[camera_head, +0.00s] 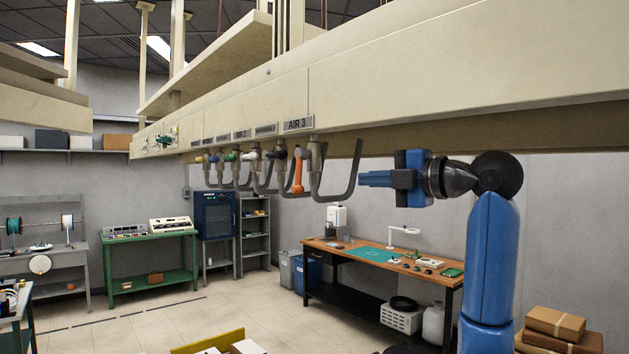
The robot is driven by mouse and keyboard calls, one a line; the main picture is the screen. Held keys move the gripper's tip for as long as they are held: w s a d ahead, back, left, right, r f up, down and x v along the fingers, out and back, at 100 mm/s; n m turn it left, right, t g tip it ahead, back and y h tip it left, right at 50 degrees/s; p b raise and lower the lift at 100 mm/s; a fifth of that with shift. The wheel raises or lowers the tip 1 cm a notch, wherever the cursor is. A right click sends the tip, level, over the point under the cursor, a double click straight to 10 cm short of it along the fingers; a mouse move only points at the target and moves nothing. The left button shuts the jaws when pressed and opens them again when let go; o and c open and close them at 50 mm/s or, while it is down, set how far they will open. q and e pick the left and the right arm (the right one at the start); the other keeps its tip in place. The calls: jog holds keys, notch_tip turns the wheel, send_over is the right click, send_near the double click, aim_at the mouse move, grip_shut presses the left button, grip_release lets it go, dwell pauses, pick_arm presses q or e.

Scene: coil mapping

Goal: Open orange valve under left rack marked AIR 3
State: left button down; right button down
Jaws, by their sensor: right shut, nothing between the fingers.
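A cream overhead rack (420,75) runs across the view, with an AIR 3 label (298,124) on its face. The orange valve (298,172) hangs below that label, its handle pointing down, beside a grey hooked pipe (316,165). My right gripper (361,179) is blue and shut with nothing in it. It points left under the rack, right of the orange valve and apart from it in the picture. The grey hook's upturned end shows between them. My left gripper is not in view.
A row of other hooked pipes and coloured valves (232,157) hangs farther along the rack to the left. A workbench (374,259) with a green mat stands below. Cardboard boxes (555,323) stand at the lower right. Open floor lies at the lower left.

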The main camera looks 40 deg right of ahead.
jog(key=p, duration=0.7)
send_near(300, 178)
jog(key=shift+y, duration=0.3)
jog(key=x, duration=0.5)
jog(key=shift+w+d+f, duration=0.1)
jog(key=shift+d, duration=0.05)
jog(key=shift+w+f+p, duration=0.1)
jog(key=shift+w+p, duration=0.2)
jog(key=shift+w, duration=0.3)
jog(key=shift+w+f, duration=0.15)
jog(key=shift+w, duration=0.1)
